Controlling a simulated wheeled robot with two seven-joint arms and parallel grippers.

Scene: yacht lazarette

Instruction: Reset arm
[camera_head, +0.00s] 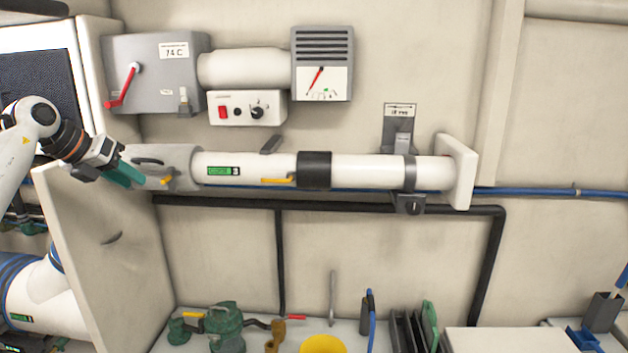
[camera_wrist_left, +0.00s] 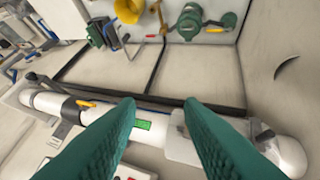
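My left arm comes in from the left edge. Its gripper (camera_head: 124,174) has teal fingers and hangs in front of the grey collar (camera_head: 184,160) at the left end of the white pipe (camera_head: 236,169). In the left wrist view the two fingers stand well apart with nothing held between them, so the left gripper (camera_wrist_left: 158,101) is open. The pipe with its green label (camera_wrist_left: 143,125) lies beyond the fingertips; whether they touch the collar I cannot tell. My right arm and gripper are in neither view.
A beige partition (camera_head: 105,255) stands below my left gripper. A grey box with a red lever (camera_head: 157,75) and a gauge box (camera_head: 322,63) are on the wall above the pipe. A green pump (camera_head: 226,325) and a yellow funnel (camera_head: 322,344) stand below. The wall at right is mostly bare.

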